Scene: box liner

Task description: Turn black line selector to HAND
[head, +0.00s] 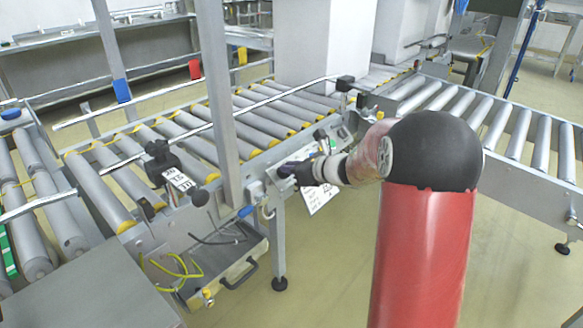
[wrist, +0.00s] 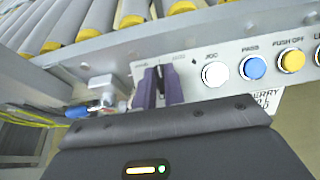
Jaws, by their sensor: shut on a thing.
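My gripper (wrist: 160,90) has two dark purple fingers, shut on the black line selector (wrist: 160,76) on the grey control panel (wrist: 122,62). Only a thin dark part of the selector shows between the fingers, so its pointing direction is hard to tell. Small labels stand to its upper left and upper right, too small to read surely. In the head view my gripper (head: 287,171) reaches left to the panel on the conveyor's front side, and the selector is hidden there.
Right of the selector are a white button (wrist: 215,74), a blue button (wrist: 253,67) and a yellow button (wrist: 292,60). A blue-ended fitting (wrist: 78,112) is at the left. Conveyor rollers (head: 262,119) lie behind the panel. A grey upright post (head: 216,100) stands left of my gripper.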

